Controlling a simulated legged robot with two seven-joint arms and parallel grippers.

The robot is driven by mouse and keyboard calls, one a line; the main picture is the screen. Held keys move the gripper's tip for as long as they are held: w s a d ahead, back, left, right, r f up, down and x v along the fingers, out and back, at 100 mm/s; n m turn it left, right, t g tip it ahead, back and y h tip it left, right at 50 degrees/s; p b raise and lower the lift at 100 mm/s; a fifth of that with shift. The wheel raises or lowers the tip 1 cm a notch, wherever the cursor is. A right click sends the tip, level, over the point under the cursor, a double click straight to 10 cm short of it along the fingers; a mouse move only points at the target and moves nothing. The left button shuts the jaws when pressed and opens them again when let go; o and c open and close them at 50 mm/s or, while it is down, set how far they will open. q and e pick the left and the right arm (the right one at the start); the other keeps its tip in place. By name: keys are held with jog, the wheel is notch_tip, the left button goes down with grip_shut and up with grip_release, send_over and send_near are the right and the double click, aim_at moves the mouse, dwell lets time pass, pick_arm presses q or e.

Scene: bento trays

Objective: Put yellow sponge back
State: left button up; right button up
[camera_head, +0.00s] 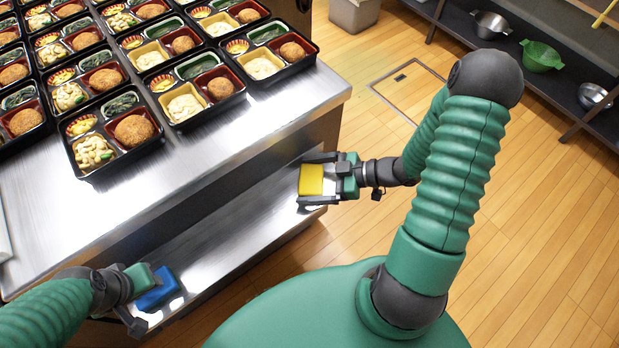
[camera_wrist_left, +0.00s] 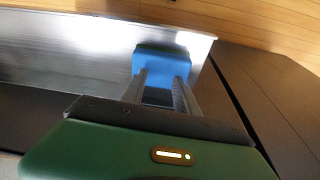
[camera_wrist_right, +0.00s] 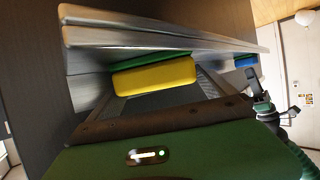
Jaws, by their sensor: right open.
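The yellow sponge (camera_head: 312,180) is at the outer edge of the steel ledge along the counter's side. In the right wrist view the yellow sponge (camera_wrist_right: 155,76) has a green layer behind it. My right gripper (camera_head: 318,181) is open, with one finger on each side of the sponge. A blue sponge (camera_head: 158,289) is at the lower left, by my left gripper (camera_head: 147,298). In the left wrist view the blue sponge (camera_wrist_left: 160,64) is at the tips of the left fingers, which stand apart; whether they grip it is unclear.
Several filled bento trays (camera_head: 205,85) cover the back of the steel counter (camera_head: 230,130); its front part is clear. A shelf at the upper right holds a green colander (camera_head: 541,56) and metal bowls (camera_head: 491,25). A grey bin (camera_head: 354,14) stands at the back.

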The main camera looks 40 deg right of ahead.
aim_at(316, 176)
pick_arm(q)
jog(key=shift+d+r+p, duration=0.45)
jog(key=shift+r+p, duration=0.05)
jog(key=shift+r, duration=0.15)
jog(key=shift+d+r+p, duration=0.45)
jog(key=shift+r+p, duration=0.05)
jog(key=shift+r, duration=0.1)
pick_arm(e)
jog(key=v, duration=0.4)
jog(key=d+v, duration=0.1)
jog(key=shift+w+d, duration=0.15)
jog(key=shift+d, duration=0.05)
pick_arm(q)
jog(key=shift+a+r+p, duration=0.3)
jog(key=shift+r+p, duration=0.45)
jog(key=shift+p, duration=0.05)
jog(key=shift+a, duration=0.25)
jog(key=shift+d, duration=0.35)
pick_arm(e)
jog(key=v, duration=0.7)
pick_arm(q)
jog(key=shift+a, duration=0.2)
pick_arm(e)
jog(key=shift+a, duration=0.35)
jog(key=shift+d+f, duration=0.1)
